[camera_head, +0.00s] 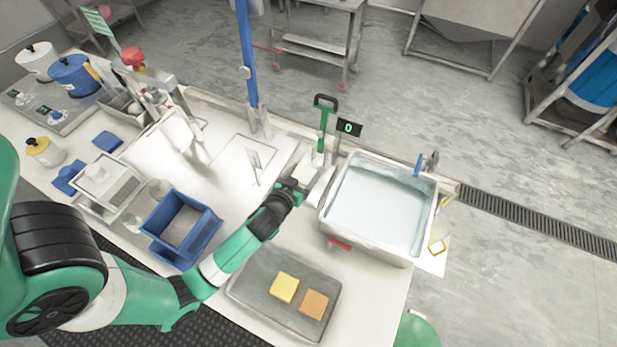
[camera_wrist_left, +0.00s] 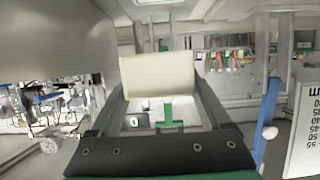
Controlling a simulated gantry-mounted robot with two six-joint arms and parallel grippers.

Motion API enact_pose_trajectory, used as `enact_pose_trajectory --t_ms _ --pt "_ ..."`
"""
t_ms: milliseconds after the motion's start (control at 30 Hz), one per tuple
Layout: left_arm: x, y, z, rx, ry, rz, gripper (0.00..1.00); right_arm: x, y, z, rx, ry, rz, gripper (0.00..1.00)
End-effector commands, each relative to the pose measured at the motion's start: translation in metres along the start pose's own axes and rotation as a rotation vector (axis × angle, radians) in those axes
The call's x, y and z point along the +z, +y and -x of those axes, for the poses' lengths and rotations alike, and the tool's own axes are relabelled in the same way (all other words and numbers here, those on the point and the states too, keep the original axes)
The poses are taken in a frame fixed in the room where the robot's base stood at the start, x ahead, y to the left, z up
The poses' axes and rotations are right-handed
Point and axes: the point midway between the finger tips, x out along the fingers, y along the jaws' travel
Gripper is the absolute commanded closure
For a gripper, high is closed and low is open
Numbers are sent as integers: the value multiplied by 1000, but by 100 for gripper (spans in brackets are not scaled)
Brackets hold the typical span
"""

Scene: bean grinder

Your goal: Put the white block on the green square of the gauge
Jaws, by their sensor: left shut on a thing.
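My left gripper (camera_head: 303,185) is shut on the white block. In the left wrist view the block (camera_wrist_left: 157,74) is a pale off-white slab held between the fingertips. In the head view the gripper is above the table, left of the sink, and the block is hard to tell from the pale things around it. A green upright part with a black handle (camera_head: 324,119) stands beyond the gripper, beside a small display reading 0 (camera_head: 348,128). A green part (camera_wrist_left: 168,116) also shows between the fingers. I cannot tell which surface is the gauge's green square. My right gripper is out of view.
A water-filled sink (camera_head: 330,222) stands close right of the gripper. A grey tray (camera_head: 246,288) with yellow and orange blocks lies at the front. A blue bin (camera_head: 153,232) is at the left. A tall blue post (camera_head: 246,45) rises behind. A numbered board (camera_wrist_left: 305,130) shows at right.

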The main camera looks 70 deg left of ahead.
Motion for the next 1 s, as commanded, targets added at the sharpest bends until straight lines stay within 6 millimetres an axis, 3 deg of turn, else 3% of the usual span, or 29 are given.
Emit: enact_pose_trajectory --t_ms 33,100,233,467,667,1000 --pt "14 -2 -17 -3 -3 1 85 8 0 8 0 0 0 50" --pt "23 -4 -33 -1 -1 0 85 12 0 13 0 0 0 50" --pt "32 -6 -52 0 -1 0 85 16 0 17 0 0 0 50" --pt "37 -7 -61 0 -1 0 85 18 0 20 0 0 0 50" --pt "65 -7 -75 2 -1 -1 85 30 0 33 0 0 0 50" --pt "67 -7 -75 2 -1 -1 85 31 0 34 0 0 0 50"
